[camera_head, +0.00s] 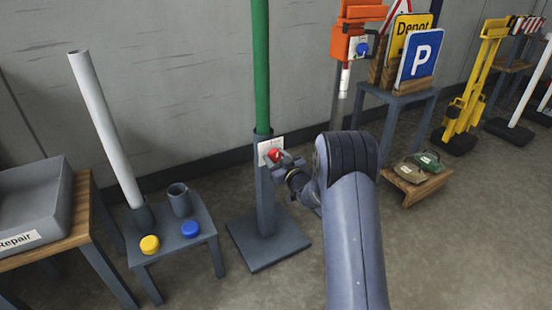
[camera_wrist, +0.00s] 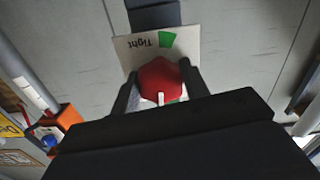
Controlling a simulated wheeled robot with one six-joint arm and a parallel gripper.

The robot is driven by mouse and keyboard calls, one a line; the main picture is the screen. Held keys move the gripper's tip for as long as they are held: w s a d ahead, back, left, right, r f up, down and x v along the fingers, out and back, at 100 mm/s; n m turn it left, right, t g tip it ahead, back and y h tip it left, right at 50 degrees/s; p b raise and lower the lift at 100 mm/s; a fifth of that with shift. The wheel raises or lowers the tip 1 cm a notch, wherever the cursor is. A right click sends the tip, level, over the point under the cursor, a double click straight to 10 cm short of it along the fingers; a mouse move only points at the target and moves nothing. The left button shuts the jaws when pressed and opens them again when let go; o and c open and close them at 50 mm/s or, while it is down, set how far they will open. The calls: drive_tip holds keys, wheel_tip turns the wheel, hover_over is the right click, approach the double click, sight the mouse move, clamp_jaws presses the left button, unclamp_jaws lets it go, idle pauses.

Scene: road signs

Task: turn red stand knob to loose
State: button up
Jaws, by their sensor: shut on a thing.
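The red knob (camera_head: 274,155) sits on the front of a grey stand (camera_head: 265,200) that holds an upright green pole (camera_head: 261,70). My gripper (camera_head: 283,159) is at the knob, and in the wrist view its two fingers (camera_wrist: 160,88) are closed on the red knob (camera_wrist: 158,75) from both sides. A white plate (camera_wrist: 130,44) behind the knob shows the word "Tight" and a green patch, upside down in that view. A white mark on the knob's lower side shows in the wrist view. The rest of the plate's lettering is hidden by the knob and my gripper.
A small grey table (camera_head: 165,245) left of the stand holds a white pole (camera_head: 105,125), a grey cup (camera_head: 180,200), a yellow cap (camera_head: 150,244) and a blue cap (camera_head: 190,229). Right of it, a table (camera_head: 405,97) holds signs (camera_head: 420,58). A wooden bench (camera_head: 415,187) carries sandbags.

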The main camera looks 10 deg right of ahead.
drive_tip(key=o, duration=1)
drive_tip(key=p+v, duration=0.1)
drive_tip(key=v, duration=0.9)
drive_tip(key=shift+s, duration=0.4)
drive_tip(key=shift+d, duration=0.1)
